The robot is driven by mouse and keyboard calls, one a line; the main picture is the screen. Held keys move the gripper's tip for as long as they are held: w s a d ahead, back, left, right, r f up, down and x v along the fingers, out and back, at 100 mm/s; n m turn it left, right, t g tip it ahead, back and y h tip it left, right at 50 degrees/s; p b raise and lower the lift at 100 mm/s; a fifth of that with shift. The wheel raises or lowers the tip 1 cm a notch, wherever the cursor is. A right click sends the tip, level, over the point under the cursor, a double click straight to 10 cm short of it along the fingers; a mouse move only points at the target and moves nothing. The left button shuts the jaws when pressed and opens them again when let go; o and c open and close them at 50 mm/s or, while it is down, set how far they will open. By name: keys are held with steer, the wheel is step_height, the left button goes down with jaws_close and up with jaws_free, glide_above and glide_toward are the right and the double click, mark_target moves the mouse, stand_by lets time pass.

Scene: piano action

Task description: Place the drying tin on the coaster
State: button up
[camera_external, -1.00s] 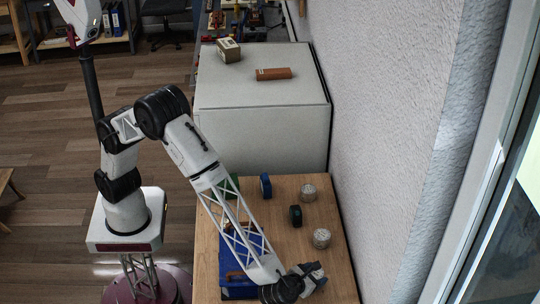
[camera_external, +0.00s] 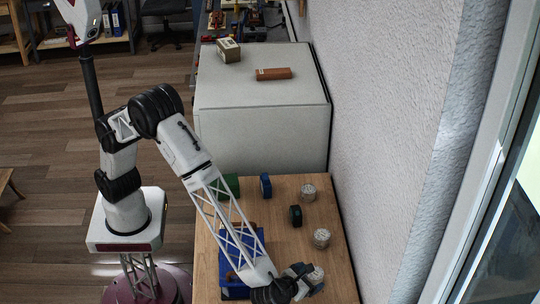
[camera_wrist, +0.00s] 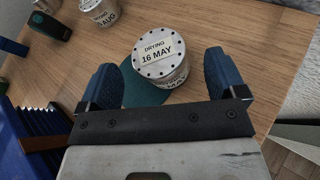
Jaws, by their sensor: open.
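The drying tin (camera_wrist: 163,62) is a pale round tin with a dotted lid and a label reading "DRYING 16 MAY". It stands upright on the teal coaster (camera_wrist: 139,91), which shows mostly on the near and left side of the tin. The tin also shows in the external view (camera_external: 316,272). My gripper (camera_wrist: 160,66) is open, with one blue finger on each side of the tin and visible gaps between. In the external view my gripper (camera_external: 303,280) is at the table's front right, hiding the coaster.
Two similar tins stand farther back, one near (camera_external: 321,237) and one far (camera_external: 308,192). A dark green object (camera_external: 295,215) and a blue object (camera_external: 265,186) stand by them. A blue crate (camera_wrist: 30,145) lies left of my gripper. The wall borders the table's right.

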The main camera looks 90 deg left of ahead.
steer(key=v, duration=0.8)
steer(key=shift+s+d+r, duration=0.1)
steer(key=shift+s+d, duration=0.05)
steer(key=shift+s, duration=0.1)
stand_by(0.4)
